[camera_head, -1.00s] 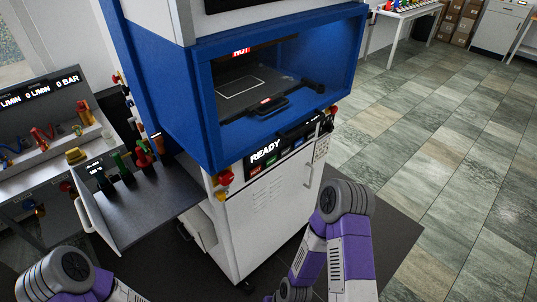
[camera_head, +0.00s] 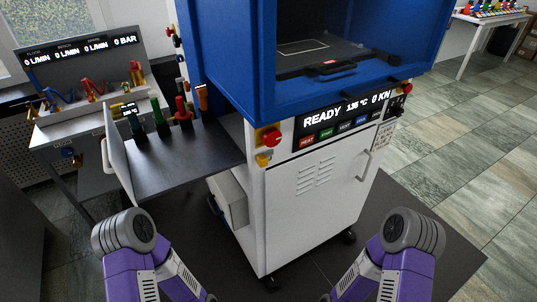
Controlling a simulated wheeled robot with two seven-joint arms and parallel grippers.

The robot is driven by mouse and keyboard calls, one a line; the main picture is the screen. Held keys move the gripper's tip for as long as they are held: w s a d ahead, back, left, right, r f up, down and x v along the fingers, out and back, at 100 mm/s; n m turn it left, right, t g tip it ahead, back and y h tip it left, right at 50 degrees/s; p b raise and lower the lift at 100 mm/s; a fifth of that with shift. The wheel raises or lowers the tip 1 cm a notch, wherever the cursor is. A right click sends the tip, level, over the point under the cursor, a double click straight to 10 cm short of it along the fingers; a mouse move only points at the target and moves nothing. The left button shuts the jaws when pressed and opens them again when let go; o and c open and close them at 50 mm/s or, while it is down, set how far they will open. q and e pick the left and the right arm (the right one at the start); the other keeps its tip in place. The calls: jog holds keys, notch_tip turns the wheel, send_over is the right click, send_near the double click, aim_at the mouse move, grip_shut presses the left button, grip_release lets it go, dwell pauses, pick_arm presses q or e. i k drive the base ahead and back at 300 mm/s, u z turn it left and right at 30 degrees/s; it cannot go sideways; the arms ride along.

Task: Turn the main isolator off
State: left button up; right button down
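A red rotary knob on a yellow backing (camera_head: 271,137), which looks like the main isolator, sits on the front left corner of the white press cabinet (camera_head: 315,205). Its handle position is too small to read. A small yellow piece (camera_head: 263,159) is just below it. Another red knob or button (camera_head: 407,87) is at the right end of the control panel (camera_head: 345,115), which reads READY, 135 °C and 0 KN. Only my purple and grey arm links show at the bottom left and bottom right. Both grippers are out of view, and nothing touches the red knob.
A grey side shelf (camera_head: 180,165) with green and red handled tools stands left of the cabinet. A bench with gauges and valves (camera_head: 85,65) is behind it. The blue press housing (camera_head: 240,60) overhangs the panel. Dark mat (camera_head: 430,225) lies clear on the right.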

aim_at(272, 136)
jog(key=u, duration=1.8)
jog(key=k, duration=0.85)
jog(key=z, duration=1.3)
